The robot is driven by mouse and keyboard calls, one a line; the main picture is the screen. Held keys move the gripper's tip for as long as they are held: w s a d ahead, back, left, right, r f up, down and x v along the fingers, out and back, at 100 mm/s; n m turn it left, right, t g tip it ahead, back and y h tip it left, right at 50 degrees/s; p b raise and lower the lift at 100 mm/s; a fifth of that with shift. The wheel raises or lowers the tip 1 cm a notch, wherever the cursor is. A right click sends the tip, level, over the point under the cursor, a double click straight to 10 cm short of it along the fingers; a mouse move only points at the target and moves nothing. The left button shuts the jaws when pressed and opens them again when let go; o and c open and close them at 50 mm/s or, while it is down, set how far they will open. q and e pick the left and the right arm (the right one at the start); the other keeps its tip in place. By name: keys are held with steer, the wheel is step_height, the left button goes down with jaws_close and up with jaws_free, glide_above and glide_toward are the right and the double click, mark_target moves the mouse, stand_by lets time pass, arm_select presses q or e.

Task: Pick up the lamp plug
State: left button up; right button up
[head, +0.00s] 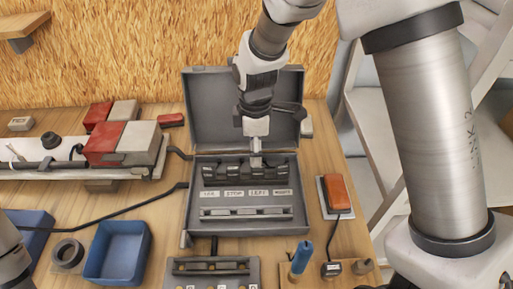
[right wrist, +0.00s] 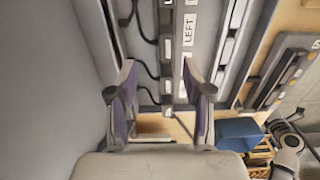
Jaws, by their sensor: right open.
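An orange lamp (head: 335,193) lies on a pale plate at the right of the bench in the head view. Its black cable runs down to a small dark piece with a pale top (head: 331,269), which looks like the lamp plug; its details are too small to tell. My right gripper (head: 256,160) is over the open grey box (head: 245,225), well left of and behind that piece. In the right wrist view my right gripper (right wrist: 162,95) is open, with a labelled strip (right wrist: 188,40) visible between and beyond its fingers. I cannot see the plug in that view.
A blue-handled tool (head: 301,257) stands upright left of the plug-like piece. A grey socket panel (head: 212,268) lies at the front. A blue bin (head: 118,252) and a trailer frame (head: 80,171) with red lamps are at the left. Some bench between box and lamp is clear.

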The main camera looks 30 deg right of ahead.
mark_target(258, 170)
steer(key=shift+f, duration=0.25)
steer(key=shift+s+a+f+p, duration=0.1)
steer(key=shift+s+f+p, duration=0.25)
steer(key=shift+f, duration=0.25)
steer(key=shift+s+a+f+p, duration=0.1)
steer(key=shift+s+f+p, duration=0.1)
steer(key=shift+s+f, duration=0.35)
steer(key=f, duration=0.3)
steer(key=w+f, duration=0.1)
steer(key=shift+d+f+p, duration=0.2)
steer(key=shift+d+p, duration=0.15)
steer(key=shift+d, duration=0.05)
steer(key=shift+s+a, duration=0.1)
steer(key=shift+s+r, duration=0.15)
steer(key=c, duration=0.4)
jaws_close()
arm_select(q)
steer(key=shift+s+a+r, duration=0.1)
steer(key=shift+s+r, duration=0.1)
steer(key=shift+r, duration=0.3)
steer(key=shift+s+a+r, duration=0.1)
steer(key=shift+s+r, duration=0.05)
steer(key=shift+r, duration=0.3)
